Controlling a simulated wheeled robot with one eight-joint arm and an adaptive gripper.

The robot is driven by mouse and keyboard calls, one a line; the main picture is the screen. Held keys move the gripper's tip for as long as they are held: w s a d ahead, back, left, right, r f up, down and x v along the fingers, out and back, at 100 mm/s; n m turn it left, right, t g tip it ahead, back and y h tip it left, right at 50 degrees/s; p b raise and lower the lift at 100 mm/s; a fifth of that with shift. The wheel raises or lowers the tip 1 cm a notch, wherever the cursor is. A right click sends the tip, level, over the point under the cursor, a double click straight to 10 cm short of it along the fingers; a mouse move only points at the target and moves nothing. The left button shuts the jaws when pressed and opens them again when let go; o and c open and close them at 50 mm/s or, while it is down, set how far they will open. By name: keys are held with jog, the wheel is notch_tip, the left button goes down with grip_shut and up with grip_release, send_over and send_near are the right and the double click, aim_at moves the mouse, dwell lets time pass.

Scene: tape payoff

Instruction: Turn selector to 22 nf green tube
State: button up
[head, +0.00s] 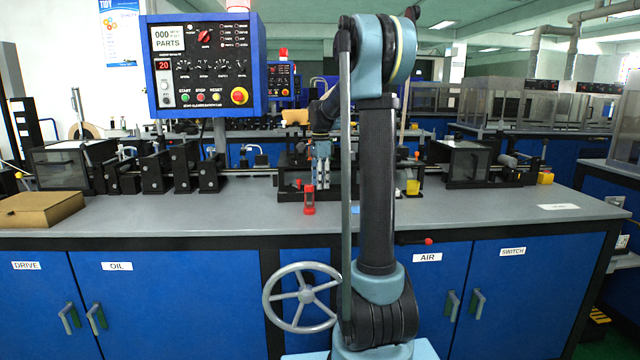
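The control panel (203,110) is a blue box with a dark face at the upper left. A red rotary selector (205,36) sits in its top row, and the small print around it is too small to read. A row of small black knobs (203,66) lies below it. My gripper (322,186) points down over the bench, right of and below the panel, apart from the selector. Its fingers are small and partly against dark machinery, so their opening is unclear. I see no green tube that I can make out.
A small red cylinder (309,200) stands on the grey bench (480,210) near my gripper. A cardboard box (40,209) lies at the left. A handwheel (303,297) projects from the bench front. Dark machine units (155,172) line the bench's back; its front strip is mostly clear.

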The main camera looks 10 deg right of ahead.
jog(key=c, duration=0.8)
jog(key=shift+n, duration=0.5)
jog(key=n, duration=0.4)
jog(key=shift+w+n, duration=0.1)
jog(key=shift+n, duration=0.3)
jog(key=n, duration=1.1)
jog(key=shift+n, duration=0.4)
jog(key=n, duration=0.6)
jog(key=shift+n, duration=0.3)
